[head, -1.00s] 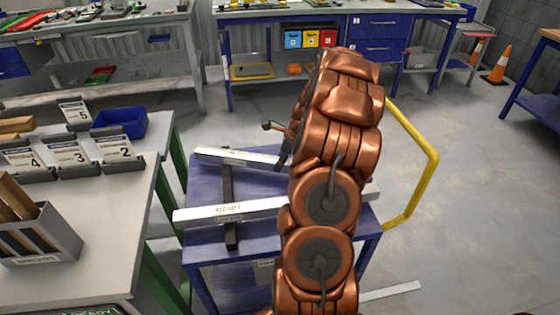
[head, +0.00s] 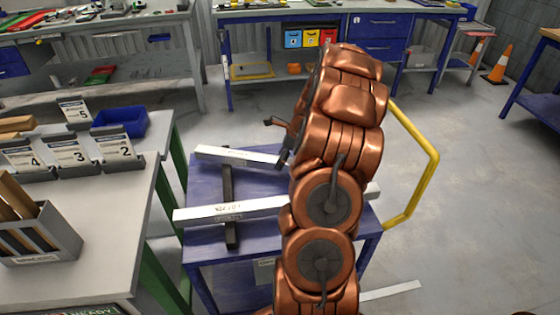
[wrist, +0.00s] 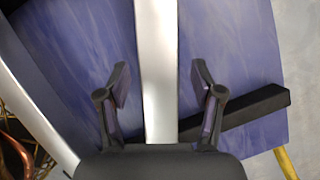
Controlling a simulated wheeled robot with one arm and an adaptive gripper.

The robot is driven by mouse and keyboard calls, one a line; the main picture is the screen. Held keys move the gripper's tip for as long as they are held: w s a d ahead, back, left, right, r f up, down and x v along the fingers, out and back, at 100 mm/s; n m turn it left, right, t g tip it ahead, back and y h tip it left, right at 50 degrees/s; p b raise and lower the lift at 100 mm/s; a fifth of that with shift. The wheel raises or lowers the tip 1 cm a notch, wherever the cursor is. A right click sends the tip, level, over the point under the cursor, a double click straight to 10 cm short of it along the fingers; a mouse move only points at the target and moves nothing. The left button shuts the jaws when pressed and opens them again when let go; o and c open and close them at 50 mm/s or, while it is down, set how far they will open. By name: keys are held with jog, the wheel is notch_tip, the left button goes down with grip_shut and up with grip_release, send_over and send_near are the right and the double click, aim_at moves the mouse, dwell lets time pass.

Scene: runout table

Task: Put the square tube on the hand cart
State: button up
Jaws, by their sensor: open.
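The hand cart (head: 205,180) has a blue deck and a yellow handle. Two pale square tubes lie across it on dark cross bars: a far tube (head: 222,154) and a near tube (head: 235,209) with marking on its side. My gripper (head: 275,143) is open over the far tube's right part. In the wrist view, a tube (wrist: 158,50) runs between the open fingers of my gripper (wrist: 161,80), with a gap on each side. Another tube (wrist: 35,105) passes at the left.
A grey table (head: 110,215) with numbered label holders, a blue bin (head: 120,123) and a grey divided box (head: 40,235) stands left of the cart. Workbenches line the back. A traffic cone (head: 497,66) stands far right. The floor right of the cart is mostly clear.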

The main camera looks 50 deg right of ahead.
jog(key=v, duration=1.1)
jog(key=s+a+r+n+g, duration=0.2)
jog(key=a+n, duration=0.6)
jog(key=a, duration=0.6)
jog(key=s+a+r+n+g, duration=0.25)
jog(key=a+n, duration=0.45)
jog(key=a, duration=0.8)
jog(key=s+a+f+n+h, duration=0.1)
jog(key=s+a+n, duration=0.4)
jog(key=s+n, duration=0.2)
jog(key=s+a+n+g+h, duration=0.1)
jog(key=s+a+n, duration=0.5)
jog(key=s, duration=0.5)
jog(key=shift+s+f+n+b, duration=0.25)
jog(key=shift+f+n+b, duration=0.15)
jog(key=shift+n, duration=0.6)
jog(key=shift+a+r, duration=0.1)
jog(key=shift+a, duration=0.05)
notch_tip(320, 180, up, 8)
jog(key=p, duration=0.8)
jog(key=shift+r, duration=0.1)
